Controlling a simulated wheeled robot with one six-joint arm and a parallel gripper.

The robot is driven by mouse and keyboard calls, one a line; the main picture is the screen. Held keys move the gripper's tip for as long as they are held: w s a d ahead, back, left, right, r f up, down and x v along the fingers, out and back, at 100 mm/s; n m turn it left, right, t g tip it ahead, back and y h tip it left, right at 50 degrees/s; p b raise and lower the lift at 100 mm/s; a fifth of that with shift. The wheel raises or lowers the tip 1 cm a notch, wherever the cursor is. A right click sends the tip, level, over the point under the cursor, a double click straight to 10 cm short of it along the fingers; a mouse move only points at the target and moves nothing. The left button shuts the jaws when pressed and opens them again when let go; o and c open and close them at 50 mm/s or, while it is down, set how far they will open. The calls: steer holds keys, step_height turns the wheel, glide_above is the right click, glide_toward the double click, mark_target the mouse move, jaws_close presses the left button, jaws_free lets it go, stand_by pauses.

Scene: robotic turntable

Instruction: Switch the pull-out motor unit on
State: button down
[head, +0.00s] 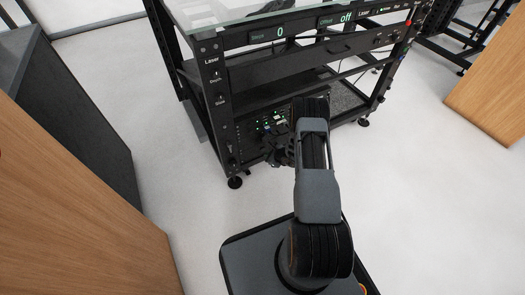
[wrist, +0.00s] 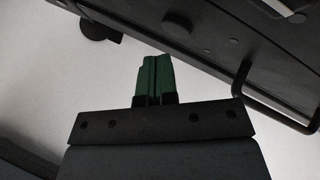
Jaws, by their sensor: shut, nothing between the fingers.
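The motor unit (head: 268,124) is a black panel with several small green lights, low in the front of the black rack. My arm hides its right part in the head view. In the wrist view a dark panel (wrist: 215,45) with round screws and a black bar handle (wrist: 240,84) runs along the top and right. My gripper (wrist: 155,58) has green fingers that are shut with nothing between them. The fingertips point towards the panel's lower edge, with pale floor behind them. I cannot tell the exact gap. No power switch can be made out.
The rack (head: 212,85) has a glass top and displays reading "0" and "off". A rack foot (head: 234,182) stands on the floor. A wood-sided cabinet (head: 75,180) is at the left and another wooden block (head: 492,95) at the right.

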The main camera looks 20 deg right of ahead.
steer(key=shift+w, duration=0.15)
steer(key=shift+w+b, duration=0.3)
steer(key=shift+b, duration=0.05)
steer(key=shift+w+a+b, duration=0.1)
steer(key=shift+w+b, duration=0.25)
steer(key=shift+w, duration=0.05)
stand_by(0.8)
steer(key=shift+s, duration=0.85)
steer(key=s+p, duration=0.1)
steer(key=s, duration=0.5)
steer(key=shift+d, duration=0.45)
stand_by(0.3)
